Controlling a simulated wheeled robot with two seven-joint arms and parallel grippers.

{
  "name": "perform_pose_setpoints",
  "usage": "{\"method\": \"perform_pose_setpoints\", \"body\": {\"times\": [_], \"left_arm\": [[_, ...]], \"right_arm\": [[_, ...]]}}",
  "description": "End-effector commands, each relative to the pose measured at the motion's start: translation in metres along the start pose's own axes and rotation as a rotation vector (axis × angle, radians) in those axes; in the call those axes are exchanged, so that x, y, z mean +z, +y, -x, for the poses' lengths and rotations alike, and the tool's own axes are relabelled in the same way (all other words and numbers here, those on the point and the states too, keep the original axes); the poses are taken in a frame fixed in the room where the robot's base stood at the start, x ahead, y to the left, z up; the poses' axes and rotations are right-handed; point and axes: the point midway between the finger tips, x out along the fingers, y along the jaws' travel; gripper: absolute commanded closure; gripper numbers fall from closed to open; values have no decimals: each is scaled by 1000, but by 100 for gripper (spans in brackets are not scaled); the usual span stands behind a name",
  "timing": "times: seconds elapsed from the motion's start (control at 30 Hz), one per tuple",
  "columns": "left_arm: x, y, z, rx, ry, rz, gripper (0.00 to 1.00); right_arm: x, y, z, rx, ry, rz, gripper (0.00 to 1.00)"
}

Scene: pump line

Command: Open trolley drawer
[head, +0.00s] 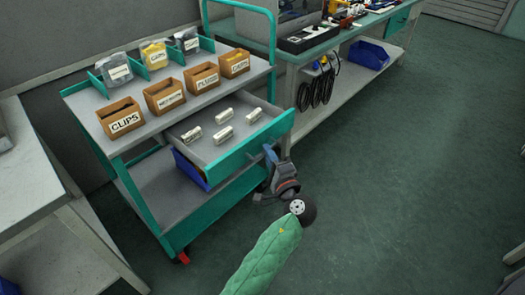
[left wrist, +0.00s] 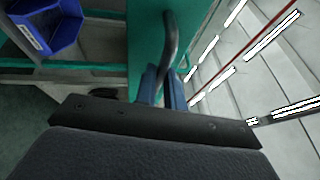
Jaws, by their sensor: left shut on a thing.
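The teal trolley drawer (head: 219,158) stands pulled well out from the grey and teal trolley (head: 150,241). Several small pale cylinders with labels lie on its floor. My left gripper (head: 270,154) is at the drawer's teal front, near its right end. In the left wrist view its blue fingers (left wrist: 163,88) are shut around the dark curved drawer handle (left wrist: 170,42), next to the teal front panel (left wrist: 145,35). In the head view the handle is mostly hidden behind the drawer front and gripper. My right gripper is not in view.
The trolley top holds labelled wooden boxes (head: 125,119) and several bags between teal dividers. A blue bin (head: 190,170) sits on the lower shelf. A workbench (head: 345,40) stands behind right, a pale table (head: 35,195) at left. Green floor (head: 420,150) at right is clear.

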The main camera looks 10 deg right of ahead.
Motion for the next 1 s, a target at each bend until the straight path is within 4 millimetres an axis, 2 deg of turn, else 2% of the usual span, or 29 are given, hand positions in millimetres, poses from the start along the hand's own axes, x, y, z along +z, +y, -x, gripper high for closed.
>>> {"method": "perform_pose_setpoints", "body": {"times": [0.37,0.4,0.47,0.5,0.8,1.0], "left_arm": [[0,1,1,1,0,-1,100],[0,1,1,1,1,-1,82],[0,1,1,1,0,-1,70],[0,1,1,1,0,-1,67],[0,0,3,0,0,-1,67],[0,2,26,3,1,0,67]], "right_arm": [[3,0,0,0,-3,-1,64],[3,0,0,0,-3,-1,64],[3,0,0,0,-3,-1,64],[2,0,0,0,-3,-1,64],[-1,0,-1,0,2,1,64],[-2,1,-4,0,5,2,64]]}}
